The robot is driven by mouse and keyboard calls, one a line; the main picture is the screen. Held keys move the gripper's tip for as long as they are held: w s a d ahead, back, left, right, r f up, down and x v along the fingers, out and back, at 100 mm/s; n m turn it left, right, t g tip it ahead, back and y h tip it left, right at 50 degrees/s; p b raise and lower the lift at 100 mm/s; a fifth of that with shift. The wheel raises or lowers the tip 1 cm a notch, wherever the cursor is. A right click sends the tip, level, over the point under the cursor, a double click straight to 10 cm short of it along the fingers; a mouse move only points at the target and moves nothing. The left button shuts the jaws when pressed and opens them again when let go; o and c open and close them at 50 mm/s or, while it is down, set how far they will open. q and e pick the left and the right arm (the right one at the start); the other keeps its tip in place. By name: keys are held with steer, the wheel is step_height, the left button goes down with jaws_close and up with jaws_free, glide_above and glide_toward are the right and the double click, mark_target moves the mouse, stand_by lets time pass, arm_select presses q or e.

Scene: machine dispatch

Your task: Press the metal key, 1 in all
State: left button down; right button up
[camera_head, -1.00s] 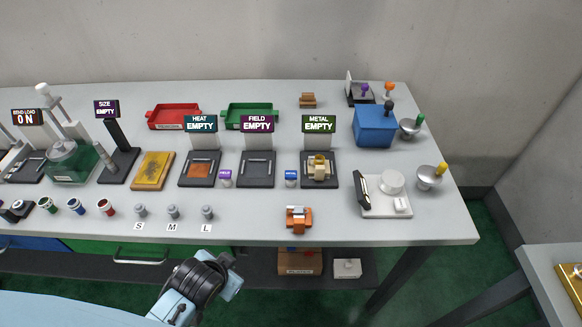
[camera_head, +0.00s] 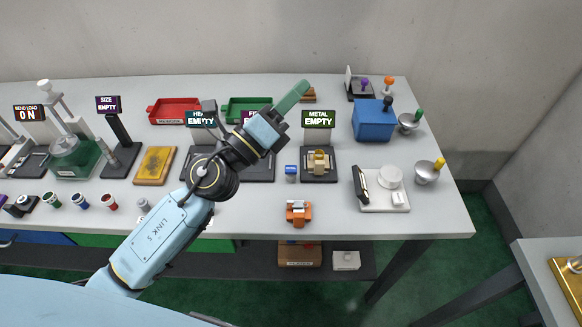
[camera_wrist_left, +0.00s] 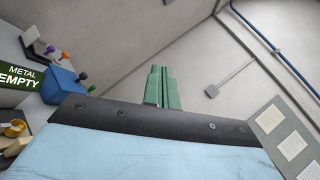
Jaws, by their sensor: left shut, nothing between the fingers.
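The metal station has a dark pad (camera_head: 319,174) with a tan block (camera_head: 318,161) on it and a sign (camera_head: 319,119) reading "METAL EMPTY". A small blue-topped key (camera_head: 291,169) stands just left of that pad; I cannot tell for sure that it is the metal key. My left gripper (camera_head: 299,90), with green fingers, is shut and empty. It is raised over the table, pointing to the back, left of the metal sign. In the left wrist view the fingers (camera_wrist_left: 162,86) are together against the wall. My right gripper is not in view.
My left arm hides much of the heat and field stations. A blue box (camera_head: 375,123) and a white scale (camera_head: 385,202) stand to the right. An orange object (camera_head: 299,212) sits near the front edge. Red (camera_head: 175,122) and green trays lie at the back.

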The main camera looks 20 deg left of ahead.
arm_select(q)
steer(key=w+d+f+m+g+h, duration=0.1)
steer(key=d+f+m+g+h, duration=0.5)
steer(key=m, duration=0.6)
steer(key=m+g+y, duration=0.6)
steer(key=m+y, duration=0.2)
steer(key=y, duration=0.4)
glide_above(287, 170)
step_height(287, 170, down, 9)
step_height(287, 170, down, 8)
steer(key=b, duration=0.5)
steer(key=shift+r, duration=0.2)
steer(key=shift+f+b, duration=0.55)
steer(key=shift+f, duration=0.05)
steer(key=shift+f, duration=0.1)
steer(key=shift+f+b, duration=0.3)
steer(key=shift+b, duration=0.15)
